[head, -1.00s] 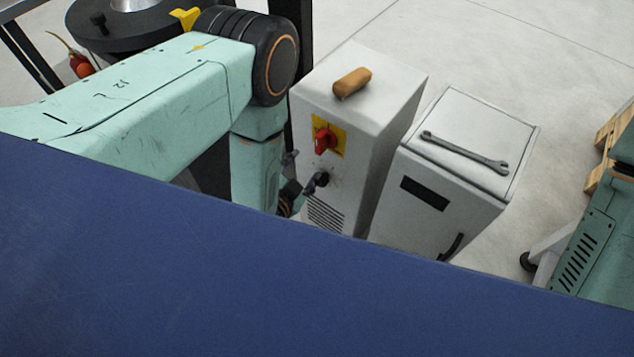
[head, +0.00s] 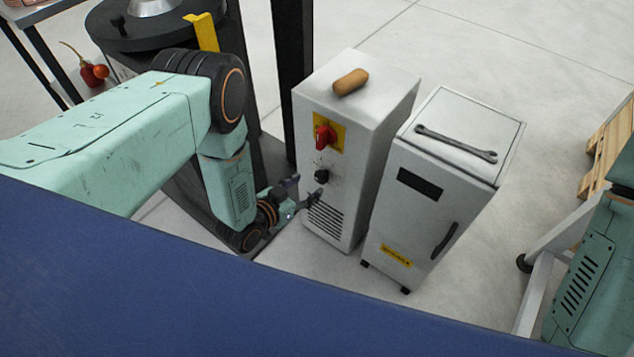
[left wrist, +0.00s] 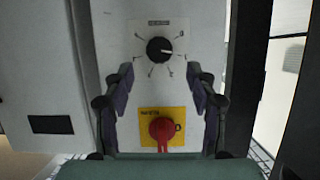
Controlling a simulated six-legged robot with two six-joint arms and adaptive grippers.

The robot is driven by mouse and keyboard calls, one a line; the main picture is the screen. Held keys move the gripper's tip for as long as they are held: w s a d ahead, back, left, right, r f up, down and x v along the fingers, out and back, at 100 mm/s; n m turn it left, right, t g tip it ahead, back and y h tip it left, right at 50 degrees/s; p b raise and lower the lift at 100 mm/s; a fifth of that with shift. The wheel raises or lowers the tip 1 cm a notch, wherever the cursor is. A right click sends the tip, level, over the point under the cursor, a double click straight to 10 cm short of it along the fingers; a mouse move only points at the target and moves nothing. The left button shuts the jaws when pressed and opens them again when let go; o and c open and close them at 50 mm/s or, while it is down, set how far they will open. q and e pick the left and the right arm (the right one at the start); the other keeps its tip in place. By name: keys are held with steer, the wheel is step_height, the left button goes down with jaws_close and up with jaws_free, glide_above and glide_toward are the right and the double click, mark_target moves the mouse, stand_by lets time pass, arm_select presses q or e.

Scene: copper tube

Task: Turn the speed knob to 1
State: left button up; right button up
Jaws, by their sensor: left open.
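The black speed knob (head: 322,176) is on the front of a pale grey cabinet (head: 352,120), below a red rotary switch (head: 324,136) on a yellow plate. In the left wrist view the knob (left wrist: 160,49) sits in a white dial label with radiating marks. Its light pointer line points right; the numerals are too small to read surely. My left gripper (head: 306,188) is open and empty, just left of the cabinet front. In the left wrist view its fingers (left wrist: 160,82) stand either side, between the knob and the red switch (left wrist: 161,130), apart from the knob. My right gripper is out of view.
A brown cylindrical piece (head: 351,81) lies on the cabinet top. A second grey cabinet (head: 416,215) with a wrench (head: 456,143) on top stands close on the right. A dark post (head: 293,75) stands behind left. A wooden pallet (head: 606,145) is far right. Open floor lies behind.

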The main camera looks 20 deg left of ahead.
mark_target(319, 178)
arm_select(q)
steer(key=b+x, duration=0.2)
steer(key=x, duration=0.3)
steer(key=shift+w+f, duration=0.15)
steer(key=shift+f, duration=0.1)
steer(key=shift+w+d, duration=0.25)
steer(key=shift+w, duration=0.1)
steer(key=c, duration=1.1)
steer(key=shift+c, duration=0.2)
steer(key=o, duration=1.1)
steer(key=shift+o, duration=0.2)
